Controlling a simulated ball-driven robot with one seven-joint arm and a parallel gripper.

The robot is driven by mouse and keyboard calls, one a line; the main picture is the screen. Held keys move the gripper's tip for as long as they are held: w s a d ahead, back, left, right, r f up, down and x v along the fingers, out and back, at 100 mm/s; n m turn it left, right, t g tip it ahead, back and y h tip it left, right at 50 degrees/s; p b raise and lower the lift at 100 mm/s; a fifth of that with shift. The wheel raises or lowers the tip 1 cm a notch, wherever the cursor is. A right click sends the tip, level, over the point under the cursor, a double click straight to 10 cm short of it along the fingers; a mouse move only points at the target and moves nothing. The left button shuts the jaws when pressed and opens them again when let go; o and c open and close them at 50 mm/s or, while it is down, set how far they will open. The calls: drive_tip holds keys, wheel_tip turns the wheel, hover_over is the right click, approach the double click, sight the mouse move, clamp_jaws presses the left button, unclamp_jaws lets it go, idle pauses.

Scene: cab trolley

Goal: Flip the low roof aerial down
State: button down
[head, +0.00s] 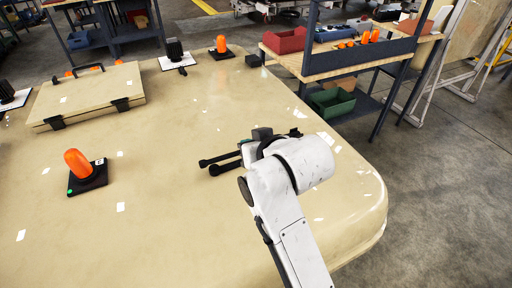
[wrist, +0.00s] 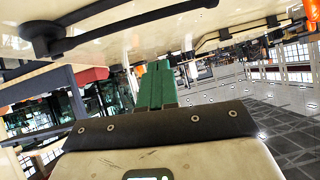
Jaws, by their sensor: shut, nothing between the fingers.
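What looks like the low aerial shows as two dark bars (head: 222,162) with knobbed left ends, low over the beige roof. My white arm hides their right ends; a small dark part shows at its far side. In the wrist view a black bar (wrist: 130,18) runs from a rounded mount (wrist: 40,38) along the roof at the top. I cannot tell how far the bars stand off the roof. My gripper (wrist: 157,68), with green fingers, is shut and empty, apart from the bar. In the head view my arm hides the fingers.
A hatch (head: 90,92), orange beacons (head: 80,163) (head: 221,45) and a black block on a white plate (head: 175,52) stand on the roof. A workbench (head: 350,62) with bins is beyond its far right edge. The roof's front is clear.

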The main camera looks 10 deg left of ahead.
drive_tip(key=shift+v, duration=1.95)
drive_tip(key=s+d+f+h, duration=0.1)
drive_tip(key=d+f, duration=0.2)
drive_tip(key=d, duration=0.1)
drive_tip(key=s+d+f+m, duration=0.1)
drive_tip(key=s+d+f, duration=0.1)
drive_tip(key=d+f, duration=0.1)
drive_tip(key=s+d+f+m+h, duration=0.1)
drive_tip(key=s+d+f, duration=0.1)
drive_tip(key=d, duration=0.3)
drive_tip(key=shift+d+f+g+h, duration=0.15)
drive_tip(key=shift+d+f+g, duration=0.05)
drive_tip(key=shift+f, duration=0.25)
drive_tip(key=shift+d+f+g+h, duration=0.15)
drive_tip(key=shift+d+f+g, duration=0.05)
drive_tip(key=shift+f, duration=0.25)
drive_tip(key=s+d+f+m+g+h, duration=0.2)
drive_tip(key=s+d+f, duration=0.4)
drive_tip(key=s+d, duration=0.4)
drive_tip(key=s+d+f+m+g+h, duration=0.25)
drive_tip(key=s+d+f, duration=0.35)
drive_tip(key=s+d, duration=0.45)
drive_tip(key=s+f+g, duration=0.2)
drive_tip(key=s+f, duration=0.2)
drive_tip(key=s, duration=0.4)
drive_tip(key=shift+s+f+g, duration=0.15)
drive_tip(key=shift+s+g, duration=0.2)
